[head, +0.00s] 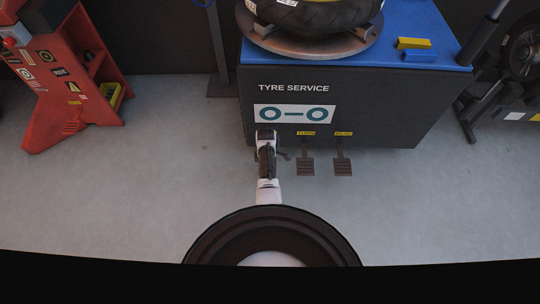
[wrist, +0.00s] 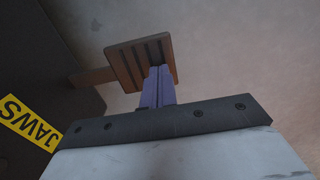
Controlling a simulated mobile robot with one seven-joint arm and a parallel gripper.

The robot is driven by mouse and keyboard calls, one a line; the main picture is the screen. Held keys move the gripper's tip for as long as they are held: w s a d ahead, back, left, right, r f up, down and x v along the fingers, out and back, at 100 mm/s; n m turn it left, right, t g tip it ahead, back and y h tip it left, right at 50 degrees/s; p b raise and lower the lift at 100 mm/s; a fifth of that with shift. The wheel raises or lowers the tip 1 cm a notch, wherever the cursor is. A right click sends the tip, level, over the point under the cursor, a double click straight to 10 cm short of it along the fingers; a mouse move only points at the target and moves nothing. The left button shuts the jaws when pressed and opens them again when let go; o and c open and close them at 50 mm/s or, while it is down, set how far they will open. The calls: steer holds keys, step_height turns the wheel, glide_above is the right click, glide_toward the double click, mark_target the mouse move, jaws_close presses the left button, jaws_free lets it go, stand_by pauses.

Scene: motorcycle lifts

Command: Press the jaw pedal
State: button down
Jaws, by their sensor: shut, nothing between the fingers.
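The jaw pedal (wrist: 132,57) is a brown ribbed plate on a short arm, seen in the wrist view beside a yellow JAWS label (wrist: 30,125) on the dark machine body. My gripper (wrist: 158,72) is shut and empty. Its fingertips overlap the near right part of the pedal in the picture; I cannot tell whether they touch it. In the head view my arm reaches to the machine's front and hides most of the jaw pedal and its label. The fingertips are hidden there too.
The TYRE SERVICE machine (head: 390,105) stands ahead with a tyre (head: 318,14) on top. The TURN pedal (head: 305,167) and BEAD pedal (head: 343,167) are to the right of my arm. A red cabinet (head: 60,75) stands left. The grey floor between is clear.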

step_height(320, 180, up, 10)
steer(key=s+p, duration=0.2)
steer(key=shift+f+p, duration=0.2)
steer(key=shift+p, duration=0.2)
steer(key=shift+w, duration=0.1)
